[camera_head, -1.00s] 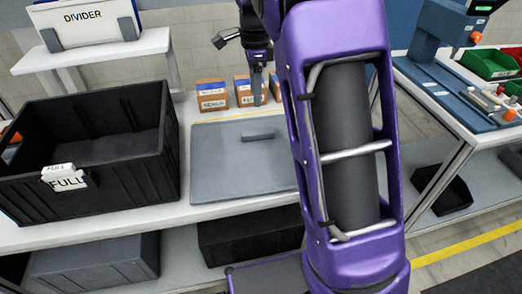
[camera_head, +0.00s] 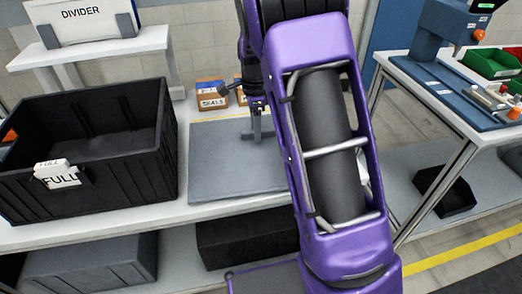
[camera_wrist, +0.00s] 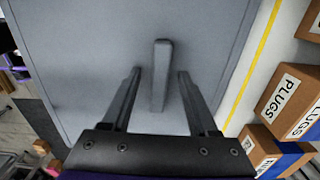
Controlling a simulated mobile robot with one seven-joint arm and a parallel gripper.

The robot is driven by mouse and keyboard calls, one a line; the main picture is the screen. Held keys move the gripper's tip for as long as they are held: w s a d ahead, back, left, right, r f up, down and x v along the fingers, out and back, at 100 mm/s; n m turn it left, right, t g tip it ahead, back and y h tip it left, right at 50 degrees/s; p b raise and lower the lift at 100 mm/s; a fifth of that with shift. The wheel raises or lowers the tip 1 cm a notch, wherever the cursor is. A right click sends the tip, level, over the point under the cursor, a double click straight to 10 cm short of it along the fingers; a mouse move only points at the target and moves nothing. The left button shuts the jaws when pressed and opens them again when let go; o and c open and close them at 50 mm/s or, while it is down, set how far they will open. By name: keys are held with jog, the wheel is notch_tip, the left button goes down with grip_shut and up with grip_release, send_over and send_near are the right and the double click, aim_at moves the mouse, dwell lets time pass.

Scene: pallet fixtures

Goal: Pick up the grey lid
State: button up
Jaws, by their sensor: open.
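The grey lid (camera_head: 220,175) lies flat on the white bench, to the right of the black crate. In the wrist view the lid (camera_wrist: 90,60) fills most of the picture, and its raised bar handle (camera_wrist: 161,75) stands between my two fingers. My gripper (camera_wrist: 160,85) is open, with one finger on each side of the handle and a gap to both. In the head view my gripper (camera_head: 257,138) is over the lid's far part and hides the handle. I cannot tell how far the fingertips are above the lid.
A black crate (camera_head: 150,170) with a "FULL" tag stands left of the lid. Small cardboard boxes, one marked SEALS (camera_head: 212,94), stand behind it; PLUGS boxes (camera_wrist: 285,100) show in the wrist view. A yellow line (camera_wrist: 250,62) runs between lid and boxes.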

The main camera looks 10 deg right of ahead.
grip_shut()
dwell(1.4)
